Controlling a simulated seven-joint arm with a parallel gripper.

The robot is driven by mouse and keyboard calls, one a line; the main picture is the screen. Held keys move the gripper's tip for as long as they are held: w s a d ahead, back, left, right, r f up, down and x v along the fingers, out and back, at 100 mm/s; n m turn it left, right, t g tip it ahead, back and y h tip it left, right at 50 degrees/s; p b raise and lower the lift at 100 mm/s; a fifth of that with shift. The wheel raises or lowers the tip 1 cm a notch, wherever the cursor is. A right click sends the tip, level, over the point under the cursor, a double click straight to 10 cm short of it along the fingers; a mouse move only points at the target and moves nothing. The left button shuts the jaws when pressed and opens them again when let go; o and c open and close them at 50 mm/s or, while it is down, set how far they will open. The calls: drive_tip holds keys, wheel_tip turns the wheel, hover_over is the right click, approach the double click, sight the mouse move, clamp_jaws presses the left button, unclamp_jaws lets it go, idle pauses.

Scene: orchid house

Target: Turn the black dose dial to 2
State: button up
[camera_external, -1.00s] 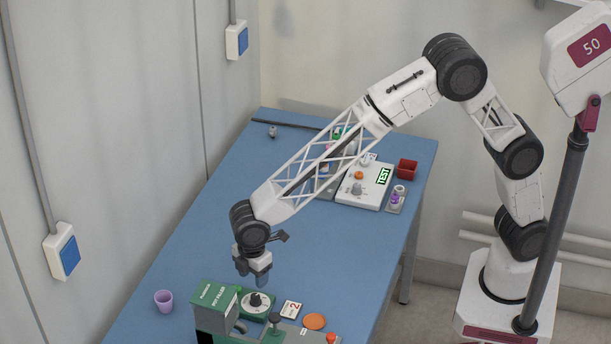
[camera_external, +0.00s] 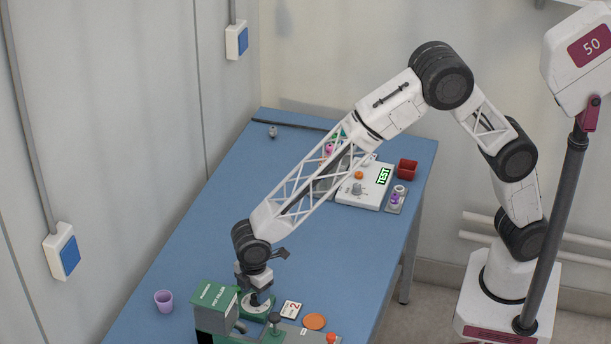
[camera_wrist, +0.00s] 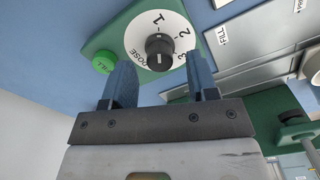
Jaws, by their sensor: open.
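The black dose dial (camera_wrist: 159,48) sits on a white round scale (camera_wrist: 140,30) marked DOSE, 1, 2 and 3 in the wrist view. A pale mark shows on the dial's lower edge, towards my gripper, but I cannot tell its setting surely. My gripper (camera_wrist: 159,61) is open, its blue fingers to the left and right of the dial. I cannot tell whether the tips are level with it or still above. In the external view my gripper (camera_external: 257,293) is over the dial's scale (camera_external: 258,311) on the green pot filler (camera_external: 216,312) and largely hides the dial.
In the external view a card with a red 2 (camera_external: 291,310), an orange disc (camera_external: 315,321) and a dark-topped post (camera_external: 275,318) stand to the right. A purple cup (camera_external: 164,300) stands left.

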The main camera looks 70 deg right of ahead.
drive_tip(key=shift+f, duration=0.75)
drive_tip(key=c, duration=0.9)
drive_tip(key=shift+m, duration=0.5)
drive_tip(key=m, duration=0.4)
drive_tip(key=shift+m, duration=0.3)
drive_tip(key=m, duration=0.6)
drive_tip(key=shift+m, duration=0.3)
